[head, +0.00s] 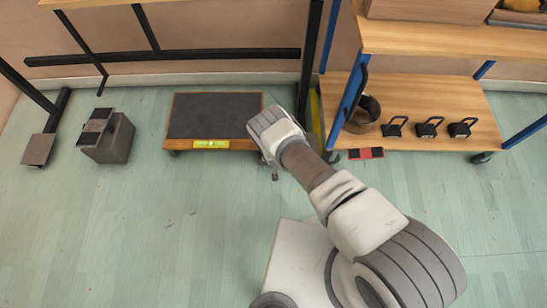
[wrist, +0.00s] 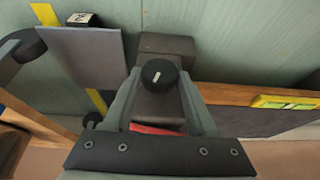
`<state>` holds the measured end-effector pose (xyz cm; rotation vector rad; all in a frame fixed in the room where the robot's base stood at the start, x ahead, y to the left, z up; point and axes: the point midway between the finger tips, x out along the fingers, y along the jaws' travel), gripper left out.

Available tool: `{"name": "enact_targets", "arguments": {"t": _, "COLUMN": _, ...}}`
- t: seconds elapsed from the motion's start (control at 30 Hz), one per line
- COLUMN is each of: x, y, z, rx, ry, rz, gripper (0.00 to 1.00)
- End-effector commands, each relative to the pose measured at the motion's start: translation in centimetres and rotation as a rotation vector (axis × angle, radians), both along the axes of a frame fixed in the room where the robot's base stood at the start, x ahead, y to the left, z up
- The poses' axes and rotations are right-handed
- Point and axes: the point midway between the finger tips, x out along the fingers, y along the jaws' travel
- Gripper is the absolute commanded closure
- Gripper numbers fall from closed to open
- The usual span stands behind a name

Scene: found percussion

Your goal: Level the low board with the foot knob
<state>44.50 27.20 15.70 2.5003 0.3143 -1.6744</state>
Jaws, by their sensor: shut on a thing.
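The low board (head: 215,116) has a dark top in a wooden frame and stands near the floor by the back wall. A yellow-green level (head: 211,144) is on its front edge; it also shows in the wrist view (wrist: 287,102). The bubble is too small to read. The foot knob (wrist: 158,72) is black and round with a white mark, at the board's corner. My gripper (wrist: 160,82) has a finger on each side of the knob and is shut on it. In the head view my arm covers the board's right front corner and hides the knob.
A grey block (head: 108,142) stands on the floor left of the board. To the right, a wheeled wooden shelf (head: 440,97) holds a dark pot (head: 363,115) and several black handled pieces. A red and black item (head: 366,153) lies before it. The front left floor is clear.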

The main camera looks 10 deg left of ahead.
Motion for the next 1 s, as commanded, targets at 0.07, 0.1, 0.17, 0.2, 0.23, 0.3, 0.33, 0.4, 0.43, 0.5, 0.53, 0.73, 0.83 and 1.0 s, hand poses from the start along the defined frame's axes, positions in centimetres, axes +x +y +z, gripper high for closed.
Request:
{"name": "enact_targets", "arguments": {"t": 0.07, "x": -0.13, "y": 0.35, "z": -0.26, "rx": -0.032, "ry": -0.009, "rz": 0.008, "gripper": 0.99}}
{"name": "enact_targets", "arguments": {"t": 0.1, "x": -0.13, "y": 0.37, "z": -0.26, "rx": -0.048, "ry": -0.013, "rz": 0.008, "gripper": 0.99}}
{"name": "enact_targets", "arguments": {"t": 0.17, "x": -0.12, "y": 0.40, "z": -0.24, "rx": -0.067, "ry": -0.019, "rz": 0.007, "gripper": 0.99}}
{"name": "enact_targets", "arguments": {"t": 0.2, "x": -0.14, "y": 0.41, "z": -0.23, "rx": -0.079, "ry": -0.020, "rz": 0.006, "gripper": 0.99}}
{"name": "enact_targets", "arguments": {"t": 0.23, "x": -0.14, "y": 0.40, "z": -0.21, "rx": -0.088, "ry": -0.022, "rz": 0.005, "gripper": 0.99}}
{"name": "enact_targets", "arguments": {"t": 0.3, "x": -0.15, "y": 0.42, "z": -0.19, "rx": -0.103, "ry": -0.026, "rz": 0.003, "gripper": 0.99}}
{"name": "enact_targets", "arguments": {"t": 0.33, "x": -0.13, "y": 0.40, "z": -0.17, "rx": -0.109, "ry": -0.028, "rz": 0.003, "gripper": 0.99}}
{"name": "enact_targets", "arguments": {"t": 0.4, "x": -0.15, "y": 0.41, "z": -0.15, "rx": -0.120, "ry": -0.029, "rz": 0.002, "gripper": 0.99}}
{"name": "enact_targets", "arguments": {"t": 0.43, "x": -0.14, "y": 0.42, "z": -0.14, "rx": -0.123, "ry": -0.031, "rz": 0.002, "gripper": 0.99}}
{"name": "enact_targets", "arguments": {"t": 0.5, "x": -0.12, "y": 0.38, "z": -0.11, "rx": -0.130, "ry": -0.031, "rz": 0.001, "gripper": 0.99}}
{"name": "enact_targets", "arguments": {"t": 0.53, "x": -0.12, "y": 0.37, "z": -0.10, "rx": -0.132, "ry": -0.032, "rz": 0.001, "gripper": 0.99}}
{"name": "enact_targets", "arguments": {"t": 0.73, "x": -0.15, "y": 0.35, "z": -0.07, "rx": -0.135, "ry": -0.032, "rz": -0.001, "gripper": 0.99}}
{"name": "enact_targets", "arguments": {"t": 0.83, "x": -0.15, "y": 0.35, "z": -0.07, "rx": -0.135, "ry": -0.032, "rz": -0.002, "gripper": 0.99}}
{"name": "enact_targets", "arguments": {"t": 1.0, "x": -0.15, "y": 0.34, "z": -0.09, "rx": -0.135, "ry": -0.032, "rz": -0.002, "gripper": 0.36}}
